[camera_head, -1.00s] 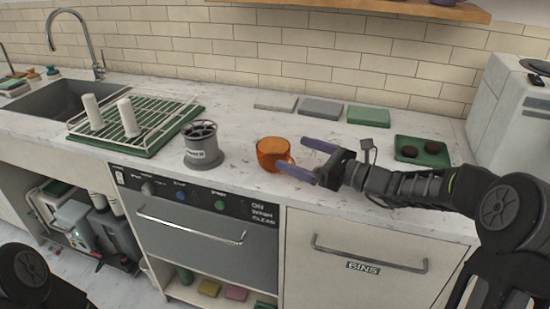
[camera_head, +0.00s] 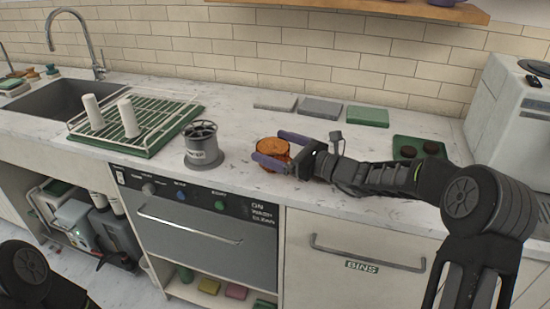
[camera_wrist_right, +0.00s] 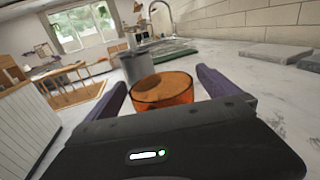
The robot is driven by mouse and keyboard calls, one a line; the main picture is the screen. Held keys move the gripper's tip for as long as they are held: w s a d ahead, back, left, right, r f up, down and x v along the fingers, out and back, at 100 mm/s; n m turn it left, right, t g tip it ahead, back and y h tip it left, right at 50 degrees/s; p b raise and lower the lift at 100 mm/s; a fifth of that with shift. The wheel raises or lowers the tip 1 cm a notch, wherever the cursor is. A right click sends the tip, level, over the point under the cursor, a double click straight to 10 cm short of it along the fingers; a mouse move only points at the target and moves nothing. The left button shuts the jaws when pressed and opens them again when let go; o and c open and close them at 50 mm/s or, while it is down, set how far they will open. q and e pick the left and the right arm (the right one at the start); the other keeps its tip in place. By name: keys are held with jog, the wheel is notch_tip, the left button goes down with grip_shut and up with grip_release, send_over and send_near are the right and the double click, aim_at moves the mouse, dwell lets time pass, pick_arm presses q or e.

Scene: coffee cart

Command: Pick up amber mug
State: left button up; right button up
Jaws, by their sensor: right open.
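The amber mug (camera_head: 273,145) is orange and see-through and stands upright on the white marble counter. In the right wrist view the mug (camera_wrist_right: 163,88) sits between my right gripper's two purple fingers. My right gripper (camera_head: 281,149) is open around it, one finger on the far side and one on the near side. The near finger hides part of the mug in the head view. I cannot tell whether either finger touches it. My left gripper is not in view.
A grey cylindrical holder (camera_head: 203,148) stands on the counter left of the mug. A green drying tray with a wire rack (camera_head: 160,118) lies farther left. Flat grey and green pads (camera_head: 368,117) lie behind. A green tray with dark round items (camera_head: 409,142) is to the right.

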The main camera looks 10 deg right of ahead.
jog(key=shift+c, duration=0.2)
dwell(0.4)
jog(key=c, duration=1.5)
jog(key=shift+o, duration=0.2)
jog(key=shift+r, duration=0.15)
notch_tip(320, 180, up, 10)
